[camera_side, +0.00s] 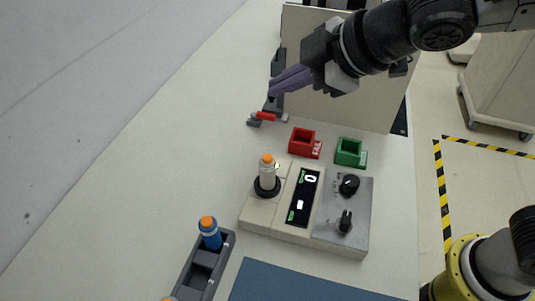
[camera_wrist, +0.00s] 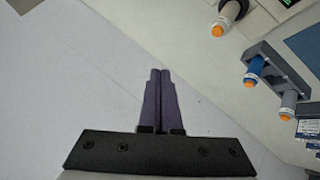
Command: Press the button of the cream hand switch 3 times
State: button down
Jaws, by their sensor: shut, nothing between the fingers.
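The cream hand switch (camera_side: 267,176) stands upright in a black ring on the left part of a console, with its orange button on top. It also shows in the wrist view (camera_wrist: 230,12) at the top right, its orange button toward me. My gripper (camera_side: 273,88) has purple fingers shut together and empty. It is in the air above and behind the switch, apart from it. In the wrist view the shut fingertips (camera_wrist: 160,73) point at bare pale surface, left of the switch.
The console (camera_side: 281,226) has a display (camera_side: 303,196) reading 0 and two black knobs. Red (camera_side: 303,143) and green (camera_side: 349,152) holders stand behind the console.

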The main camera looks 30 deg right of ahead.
aim_at(268, 158)
jog(key=shift+s+a+f+n, duration=0.25)
jog(key=shift+s+a, duration=0.15)
jog(key=shift+a, duration=0.15)
jog(key=shift+s+a+f+n, duration=0.15)
jog(key=shift+s+a+f, duration=0.15)
jog(key=shift+a, duration=0.25)
jog(key=shift+f, duration=4.35)
jog(key=shift+f, duration=0.45)
